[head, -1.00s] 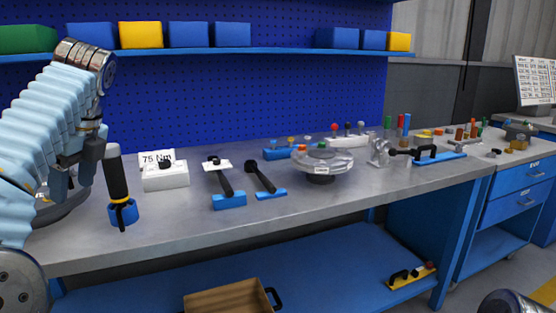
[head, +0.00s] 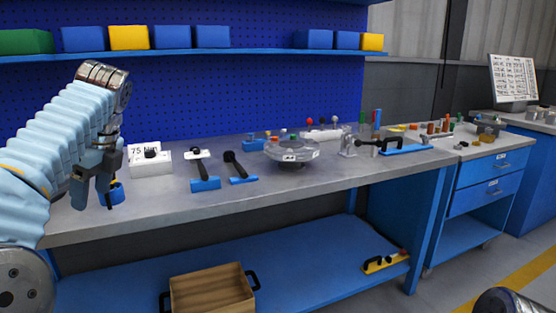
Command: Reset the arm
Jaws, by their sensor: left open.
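My left arm comes in from the left in a pale blue sleeve. Its gripper (head: 93,190) hangs fingers-down over the left end of the grey workbench (head: 330,185). The gripper is open, and I see nothing held between its fingers. A blue holder (head: 117,193) stands on the bench just behind the fingers and is partly hidden by them. The black-handled tool at that holder is mostly hidden by the gripper. At the lower right a rounded metallic part (head: 505,303) shows, probably my right arm; its gripper is not in view.
On the bench stand a white 75 Nm block (head: 150,163), two black-handled tools in blue stands (head: 205,184), (head: 243,180), a round flanged part (head: 292,152) and a blue clamp fixture (head: 405,149). A wooden crate (head: 212,292) sits below. The bench front is clear.

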